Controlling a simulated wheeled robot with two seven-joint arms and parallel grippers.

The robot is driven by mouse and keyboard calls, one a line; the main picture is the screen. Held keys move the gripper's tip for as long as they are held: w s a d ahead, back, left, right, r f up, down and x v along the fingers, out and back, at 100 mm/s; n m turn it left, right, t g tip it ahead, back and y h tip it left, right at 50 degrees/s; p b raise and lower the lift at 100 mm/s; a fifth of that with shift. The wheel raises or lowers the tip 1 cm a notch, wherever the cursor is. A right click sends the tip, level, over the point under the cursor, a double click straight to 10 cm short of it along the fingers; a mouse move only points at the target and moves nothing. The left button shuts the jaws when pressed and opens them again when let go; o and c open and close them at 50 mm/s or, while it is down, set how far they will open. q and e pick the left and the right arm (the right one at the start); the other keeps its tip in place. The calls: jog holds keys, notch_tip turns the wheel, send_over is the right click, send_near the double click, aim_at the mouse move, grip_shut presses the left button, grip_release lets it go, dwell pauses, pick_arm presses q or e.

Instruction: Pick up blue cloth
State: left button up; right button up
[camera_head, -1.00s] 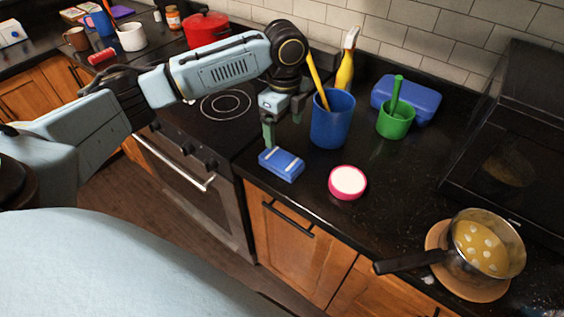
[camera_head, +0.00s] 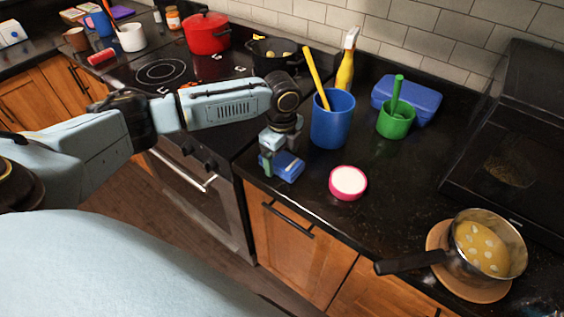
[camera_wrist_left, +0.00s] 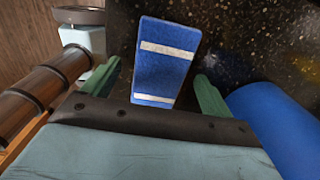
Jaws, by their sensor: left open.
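The blue cloth (camera_head: 289,167) is a small blue block-like piece with white stripes, lying on the dark counter near its front edge. In the left wrist view the cloth (camera_wrist_left: 165,62) shows between the two green fingertips, with a gap on each side. My left gripper (camera_head: 279,162) is low over the cloth and hides part of it in the head view. In the left wrist view my left gripper (camera_wrist_left: 157,85) is open and empty. My right gripper is not in view.
A blue cup (camera_head: 331,121) with a yellow-handled tool stands just behind and right of my left gripper. A pink-rimmed round thing (camera_head: 347,182) lies to the right. A pan (camera_head: 484,245) is at the far right. The stove (camera_head: 165,72) is to the left.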

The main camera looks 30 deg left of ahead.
aim_at(282, 159)
pick_arm(q)
jog(key=shift+c, duration=0.3)
jog(key=c, duration=1)
notch_tip(282, 159, up, 10)
